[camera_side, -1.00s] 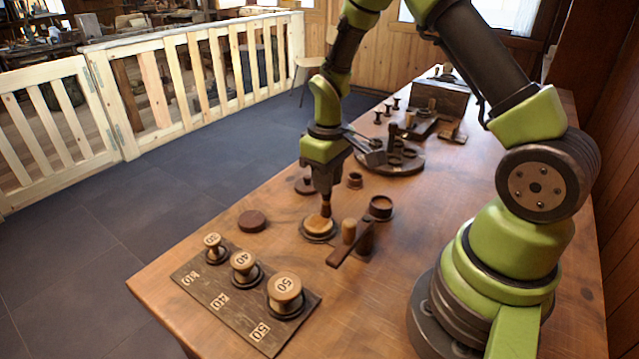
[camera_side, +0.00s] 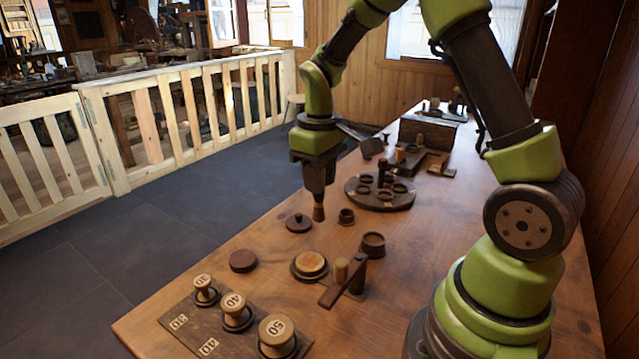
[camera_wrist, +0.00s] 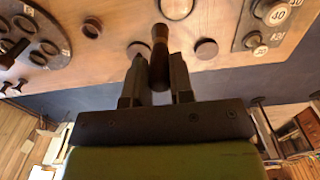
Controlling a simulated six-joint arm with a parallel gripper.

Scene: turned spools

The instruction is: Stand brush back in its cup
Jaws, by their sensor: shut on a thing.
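My gripper (camera_side: 318,187) is shut on the brush (camera_side: 319,212), which hangs upright with its tan bristle tip down. The brush also shows between the two fingers in the wrist view (camera_wrist: 159,42). A larger dark cup (camera_side: 373,244) stands nearer the camera. I cannot tell which cup is the brush's.
A round tan pad (camera_side: 310,264) and a dark disc (camera_side: 243,261) lie in front. A wooden stand with a peg (camera_side: 342,281) is beside the pad. A spool board (camera_side: 205,330) is at the front edge. A round holed tray (camera_side: 380,192) lies behind the small cup.

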